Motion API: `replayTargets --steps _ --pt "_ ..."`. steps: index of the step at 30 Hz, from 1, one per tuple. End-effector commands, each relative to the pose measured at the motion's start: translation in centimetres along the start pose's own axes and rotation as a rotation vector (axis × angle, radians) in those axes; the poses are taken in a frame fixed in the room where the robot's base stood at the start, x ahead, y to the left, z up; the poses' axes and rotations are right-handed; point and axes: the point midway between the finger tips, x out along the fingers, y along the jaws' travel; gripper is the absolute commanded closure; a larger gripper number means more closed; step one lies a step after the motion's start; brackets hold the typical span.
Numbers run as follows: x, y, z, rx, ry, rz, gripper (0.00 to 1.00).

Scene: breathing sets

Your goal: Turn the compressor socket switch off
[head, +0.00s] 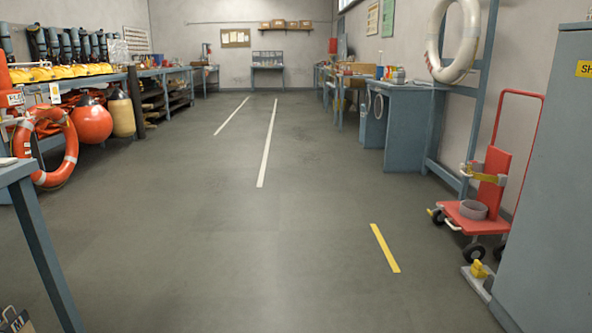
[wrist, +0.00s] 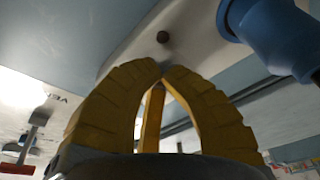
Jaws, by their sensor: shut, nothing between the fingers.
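My gripper (wrist: 163,75) shows in the wrist view with its two yellow ribbed fingers shut, the tips meeting and nothing held between them. The gripper does not show in the head view. I cannot make out a compressor, a socket or its switch in either view. In the wrist view a small dark round knob (wrist: 163,37) sits on a pale rounded surface above the fingertips, apart from them in the picture. I cannot tell what it belongs to.
A blue cylindrical object (wrist: 265,35) is at the wrist view's upper right. In the head view, a grey-blue cabinet (head: 550,170) and red hand truck (head: 485,200) stand at right. A bench (head: 45,225) stands near left, orange lifebuoy (head: 68,165) beyond. The middle floor is clear.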

Motion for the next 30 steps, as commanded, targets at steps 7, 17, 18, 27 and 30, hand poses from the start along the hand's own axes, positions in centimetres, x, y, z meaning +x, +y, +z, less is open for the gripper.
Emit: replayTargets --steps 7,17,18,27,30 --pt "0.1 1.1 -0.1 0.000 0.001 0.015 1.00" --pt "0.1 2.0 0.0 0.000 -0.005 0.019 1.00" --pt "0.1 2.2 0.0 0.000 -0.006 0.020 1.00" --pt "0.2 2.8 -0.2 0.000 -0.005 0.023 1.00" --pt "0.2 2.8 -0.3 0.001 -0.004 0.023 1.00"
